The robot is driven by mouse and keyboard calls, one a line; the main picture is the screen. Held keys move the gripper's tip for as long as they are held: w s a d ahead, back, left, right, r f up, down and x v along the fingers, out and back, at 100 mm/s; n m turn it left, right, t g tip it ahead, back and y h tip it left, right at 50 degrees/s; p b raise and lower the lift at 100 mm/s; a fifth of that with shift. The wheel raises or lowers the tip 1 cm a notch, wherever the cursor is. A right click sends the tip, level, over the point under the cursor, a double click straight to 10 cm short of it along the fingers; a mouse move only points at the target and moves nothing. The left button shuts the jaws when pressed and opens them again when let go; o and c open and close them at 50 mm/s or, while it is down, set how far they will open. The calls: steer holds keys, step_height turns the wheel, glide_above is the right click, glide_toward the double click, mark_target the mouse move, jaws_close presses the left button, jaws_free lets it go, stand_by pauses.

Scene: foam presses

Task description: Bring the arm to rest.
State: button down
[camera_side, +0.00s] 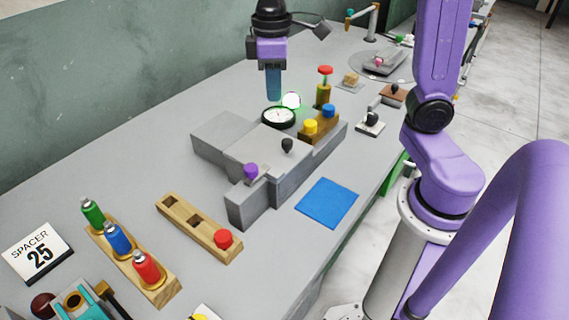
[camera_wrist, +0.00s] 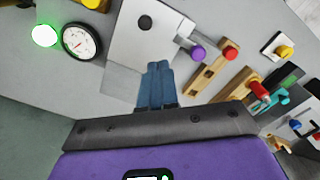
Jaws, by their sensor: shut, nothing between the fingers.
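My gripper (camera_side: 273,84) hangs from my purple arm over the back of the bench, just behind the round dial gauge in the side view. Its blue fingers are shut with nothing between them, and they also show together in the wrist view (camera_wrist: 158,72). Below and beyond the fingers in the wrist view is the grey press block (camera_wrist: 145,45) with a black knob (camera_wrist: 145,22). The gripper appears to be above the bench and apart from the block.
The dial gauge (camera_side: 279,116) and a glowing green-white lamp (camera_side: 291,100) stand close to my gripper. A wooden rack (camera_side: 180,212), bottles (camera_side: 118,240) and a blue mat (camera_side: 327,203) lie nearer.

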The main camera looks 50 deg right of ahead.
steer(key=s+f+n, duration=0.2)
steer(key=s+f, duration=0.2)
steer(key=s, duration=0.5)
steer(key=s+d+f+n, duration=0.1)
steer(key=s+f+n, duration=0.2)
steer(key=s, duration=0.7)
steer(key=shift+s+d+f+y, duration=0.15)
steer(key=shift+f+y, duration=0.15)
steer(key=shift+f, duration=0.05)
steer(key=c, duration=1.8)
jaws_free()
